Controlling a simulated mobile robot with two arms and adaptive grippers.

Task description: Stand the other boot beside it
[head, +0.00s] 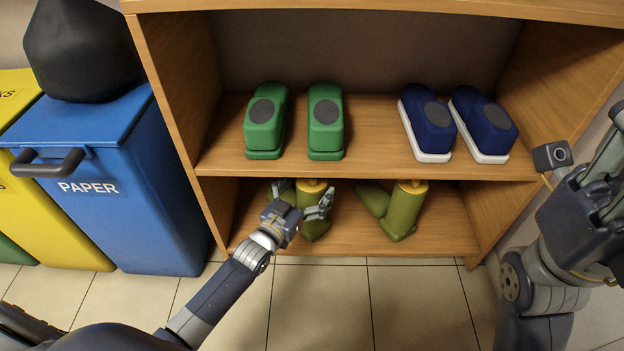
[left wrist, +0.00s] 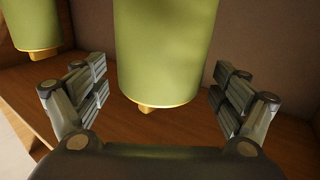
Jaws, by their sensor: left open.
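An olive boot with a yellow top (head: 312,187) stands upright on the lower shelf at the left. My left gripper (head: 303,202) is open, with one finger on each side of its shaft. In the left wrist view the shaft (left wrist: 166,50) hangs between the spread fingers with a gap on both sides. A second olive boot (head: 404,208) is on the lower shelf to the right; an olive part (head: 374,198) slants out beside it. It seems to show at the upper left of the left wrist view (left wrist: 36,25). My right gripper (head: 603,165) is at the right edge, away from the boots.
Green shoes (head: 326,120) and blue shoes (head: 430,122) sit on the upper shelf (head: 370,160), close above my left gripper. The wooden side walls (head: 175,95) bound the shelf. A blue paper bin (head: 130,190) stands to the left. The tiled floor (head: 320,310) in front is clear.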

